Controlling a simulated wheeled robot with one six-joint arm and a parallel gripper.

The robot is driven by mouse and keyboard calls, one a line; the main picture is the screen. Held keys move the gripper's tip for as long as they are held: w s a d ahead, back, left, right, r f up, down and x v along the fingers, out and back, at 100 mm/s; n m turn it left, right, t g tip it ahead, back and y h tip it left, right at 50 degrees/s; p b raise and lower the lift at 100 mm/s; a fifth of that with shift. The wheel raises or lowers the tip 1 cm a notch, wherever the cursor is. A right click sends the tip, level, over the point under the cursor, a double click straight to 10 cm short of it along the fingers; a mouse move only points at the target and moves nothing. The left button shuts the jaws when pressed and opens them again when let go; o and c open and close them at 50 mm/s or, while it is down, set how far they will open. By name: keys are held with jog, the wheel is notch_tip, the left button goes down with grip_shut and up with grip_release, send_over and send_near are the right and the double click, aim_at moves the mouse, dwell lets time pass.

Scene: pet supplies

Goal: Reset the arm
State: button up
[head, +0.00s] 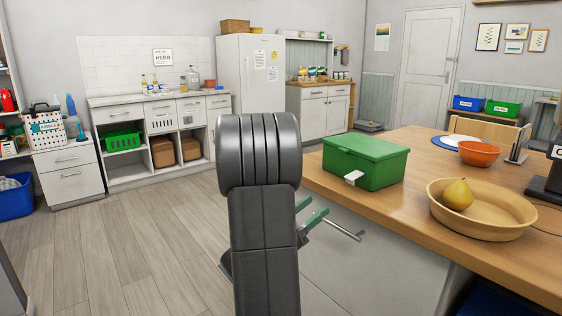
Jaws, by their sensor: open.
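My arm stands upright in the middle of the head view and hides most of my gripper (313,212). Green parts of it show just right of the arm, in front of the wooden counter's (410,205) white front. It is open, and I see nothing held in it. A metal bar (343,229) shows beside it against the white front; I cannot tell whether they touch.
On the counter stand a closed green box (366,162), a wooden bowl (500,225) holding a pear (458,194), and an orange bowl (479,153). The wooden floor (130,250) to the left is clear. Cabinets (165,130) and a fridge (250,75) line the back wall.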

aim_at(347, 179)
jog(key=x, duration=1.1)
jog(key=shift+w+d+r, duration=0.1)
jog(key=shift+r, duration=0.3)
jog(key=shift+r+y+p, duration=0.3)
jog(key=shift+p, duration=0.8)
jog(key=s+a+r+g+y+p, duration=0.1)
jog(key=s+a+g+y+p, duration=0.1)
jog(key=s+a+p, duration=0.5)
jog(key=a+y+p, duration=0.1)
jog(key=a+p, duration=0.1)
jog(key=a, duration=0.2)
jog(key=shift+a+r, duration=0.15)
jog(key=shift+a, duration=0.1)
jog(key=shift+s, duration=0.15)
